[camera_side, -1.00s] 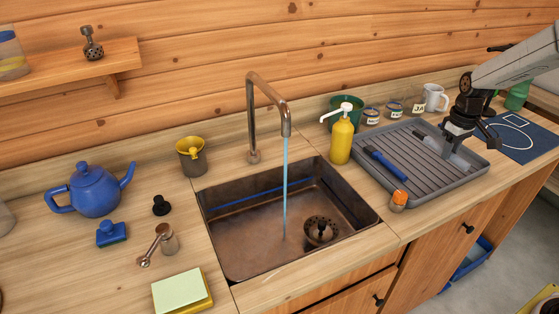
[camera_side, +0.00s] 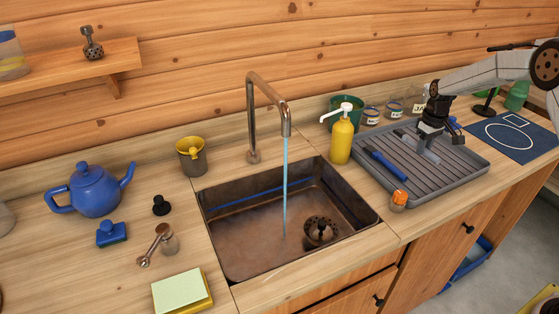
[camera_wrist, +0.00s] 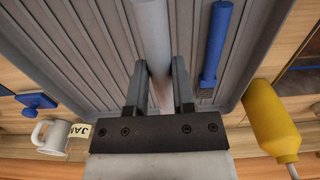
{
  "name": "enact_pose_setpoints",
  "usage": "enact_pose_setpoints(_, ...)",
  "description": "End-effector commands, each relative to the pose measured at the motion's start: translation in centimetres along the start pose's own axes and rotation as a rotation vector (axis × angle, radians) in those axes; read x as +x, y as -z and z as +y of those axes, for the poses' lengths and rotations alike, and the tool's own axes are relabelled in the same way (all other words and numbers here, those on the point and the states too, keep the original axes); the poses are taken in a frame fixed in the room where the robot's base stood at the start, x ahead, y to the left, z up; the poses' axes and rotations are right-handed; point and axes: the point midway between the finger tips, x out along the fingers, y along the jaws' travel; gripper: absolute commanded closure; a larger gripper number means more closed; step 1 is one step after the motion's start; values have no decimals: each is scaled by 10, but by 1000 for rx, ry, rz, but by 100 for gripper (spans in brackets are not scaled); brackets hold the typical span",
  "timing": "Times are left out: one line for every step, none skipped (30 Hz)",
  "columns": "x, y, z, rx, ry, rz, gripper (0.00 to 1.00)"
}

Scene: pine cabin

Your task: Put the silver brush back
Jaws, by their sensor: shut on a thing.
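My gripper (camera_side: 430,146) is over the grey ribbed drying tray (camera_side: 462,173), pointing down. It is shut on the silver brush (camera_side: 432,157). In the wrist view, the brush's pale grey cylindrical handle (camera_wrist: 153,35) runs between the two fingers (camera_wrist: 159,92) and up out of the picture. The tray's ribs (camera_wrist: 90,45) lie beneath it. I cannot tell whether the brush touches the tray. A blue brush (camera_side: 386,165) lies on the tray, apart from and roughly parallel to the silver one; it also shows in the wrist view (camera_wrist: 215,45).
Water runs from the tap (camera_side: 286,120) into the sink (camera_side: 255,245).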

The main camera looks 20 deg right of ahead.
Motion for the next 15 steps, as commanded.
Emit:
enact_pose_setpoints(6, 4, 1, 0, 0, -1, 100)
enact_pose_setpoints(9, 6, 2, 0, 0, -1, 100)
enact_pose_setpoints(13, 9, 3, 0, 1, -1, 100)
enact_pose_setpoints(15, 11, 4, 0, 1, -1, 100)
enact_pose_setpoints(18, 13, 4, 0, 0, -1, 100)
enact_pose_setpoints(20, 15, 5, 0, 1, -1, 100)
enact_pose_setpoints(22, 17, 6, 0, 0, 0, 100)
enact_pose_setpoints(23, 18, 6, 0, 0, -1, 100)
enact_pose_setpoints(25, 19, 7, 0, 0, -1, 100)
enact_pose_setpoints(26, 20, 7, 0, 0, 0, 100)
enact_pose_setpoints(27, 21, 8, 0, 0, 0, 100)
enact_pose_setpoints(27, 22, 8, 0, 0, 0, 100)
enact_pose_setpoints(28, 22, 8, 0, 0, 0, 100)
enact_pose_setpoints(28, 22, 8, 0, 0, 0, 100)
enact_pose_setpoints(28, 22, 8, 0, 0, 0, 100)
